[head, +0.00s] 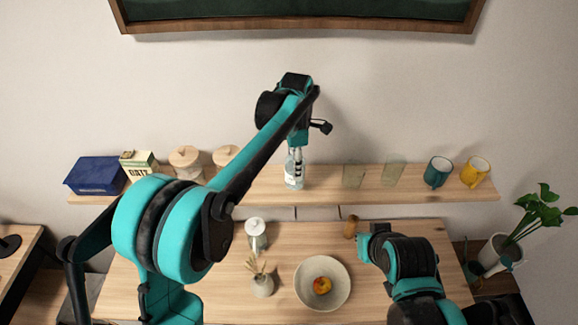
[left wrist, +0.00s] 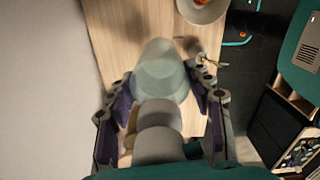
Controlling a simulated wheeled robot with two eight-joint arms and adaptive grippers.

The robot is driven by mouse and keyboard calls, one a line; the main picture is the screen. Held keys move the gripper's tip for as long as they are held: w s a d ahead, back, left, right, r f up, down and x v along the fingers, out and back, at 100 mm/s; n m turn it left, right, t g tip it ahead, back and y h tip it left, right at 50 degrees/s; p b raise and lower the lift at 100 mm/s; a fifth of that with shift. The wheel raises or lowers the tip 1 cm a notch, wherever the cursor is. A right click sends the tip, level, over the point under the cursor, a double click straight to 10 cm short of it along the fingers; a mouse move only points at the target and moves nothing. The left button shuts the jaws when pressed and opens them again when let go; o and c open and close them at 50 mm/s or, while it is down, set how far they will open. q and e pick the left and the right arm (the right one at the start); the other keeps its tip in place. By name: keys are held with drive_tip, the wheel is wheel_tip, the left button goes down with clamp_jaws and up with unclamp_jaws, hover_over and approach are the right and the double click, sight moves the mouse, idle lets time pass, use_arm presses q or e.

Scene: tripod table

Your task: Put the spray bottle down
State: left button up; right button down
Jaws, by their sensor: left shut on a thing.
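The spray bottle (head: 292,178) is clear with a white label and stands upright at the wall shelf (head: 325,186), left of its middle. My left gripper (head: 296,154) points down and is shut on the bottle's upper part. In the left wrist view the bottle (left wrist: 160,78) lies between the two fingers of the gripper (left wrist: 162,98), seen from above. I cannot tell whether its base touches the shelf. My right gripper (head: 372,238) is low over the right part of the table, apart from the shelf; its fingers are not clear.
The shelf holds a blue box (head: 96,175), a carton, lidded jars, two clear glasses (head: 354,174), a teal mug (head: 437,172) and a yellow mug (head: 475,173). The table (head: 200,290) below holds a bowl (head: 337,298) with fruit. The shelf just right of the bottle is bare.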

use_arm(q)
drive_tip(key=w+f, duration=0.1)
drive_tip(key=f, duration=0.1)
drive_tip(key=w+a+f+p, duration=0.1)
drive_tip(key=f, duration=0.1)
drive_tip(key=w+f, duration=0.1)
drive_tip(key=shift+w+a+f+p, duration=0.1)
drive_tip(key=shift+a+f+p, duration=0.15)
drive_tip(key=shift+f+p, duration=0.15)
drive_tip(key=shift+w+f, duration=0.1)
drive_tip(key=shift+f, duration=0.1)
drive_tip(key=o, duration=1)
drive_tip(key=shift+f, duration=0.15)
drive_tip(key=shift+c, duration=0.2)
drive_tip(key=o, duration=0.4)
